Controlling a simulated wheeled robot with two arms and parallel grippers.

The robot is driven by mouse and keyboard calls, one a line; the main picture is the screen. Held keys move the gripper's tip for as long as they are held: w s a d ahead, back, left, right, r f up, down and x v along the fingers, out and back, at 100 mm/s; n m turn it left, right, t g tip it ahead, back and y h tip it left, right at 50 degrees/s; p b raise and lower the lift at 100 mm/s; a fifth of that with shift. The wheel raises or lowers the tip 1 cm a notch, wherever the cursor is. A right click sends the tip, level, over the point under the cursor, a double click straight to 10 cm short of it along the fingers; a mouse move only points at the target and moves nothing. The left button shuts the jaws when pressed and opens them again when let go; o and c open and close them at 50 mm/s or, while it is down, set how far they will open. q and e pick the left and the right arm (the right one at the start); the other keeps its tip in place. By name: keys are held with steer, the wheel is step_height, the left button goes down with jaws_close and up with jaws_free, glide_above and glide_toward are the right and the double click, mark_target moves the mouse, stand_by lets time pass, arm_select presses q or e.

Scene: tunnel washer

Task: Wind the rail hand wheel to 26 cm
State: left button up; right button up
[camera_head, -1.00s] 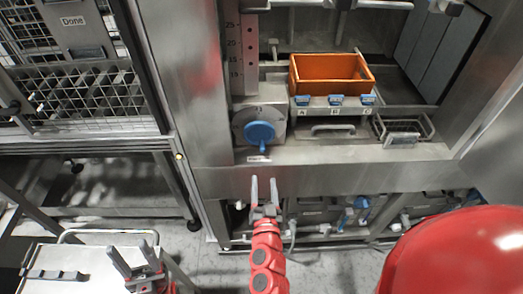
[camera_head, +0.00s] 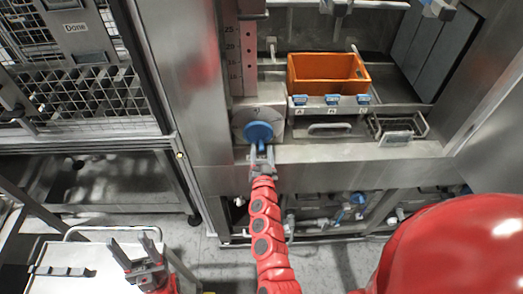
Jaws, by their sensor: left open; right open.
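The hand wheel is a blue disc (camera_head: 257,131) on a grey housing in the washer's front, with a blue crank handle at its lower edge. My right gripper (camera_head: 262,153) is open at the bottom of the wheel, with its two fingers on either side of the handle. I cannot tell whether they touch it. A pale upright scale (camera_head: 248,62) with marks including 25, 20 and 15 stands above the wheel. I cannot make out a pointer reading on it. My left gripper (camera_head: 136,249) is open and empty at the lower left, far from the wheel.
An orange crate (camera_head: 328,72) stands behind a ledge with several blue clips. A wire basket (camera_head: 398,128) is to its right. A wire cage (camera_head: 85,95) with a "Done" sign is on the left. A white-topped cart (camera_head: 75,262) is below it. My red body part covers the lower right.

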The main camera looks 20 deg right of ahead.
jaws_close()
steer(key=shift+a+f+m+b, duration=0.35)
steer(key=shift+m+b, duration=0.55)
steer(key=shift+b, duration=0.2)
steer(key=shift+w+a+m+b, duration=0.1)
steer(key=shift+a+m+b, duration=0.1)
steer(key=shift+m+b, duration=0.55)
steer(key=m+b, duration=0.1)
steer(key=a+m+b, duration=0.1)
steer(key=shift+w+m, duration=0.15)
steer(key=shift+m, duration=0.2)
steer(key=shift+w+a+r+m+b, duration=0.1)
steer(key=shift+a+r+m+b, duration=0.15)
steer(key=shift+m+b, duration=0.4)
steer(key=shift+r, duration=0.15)
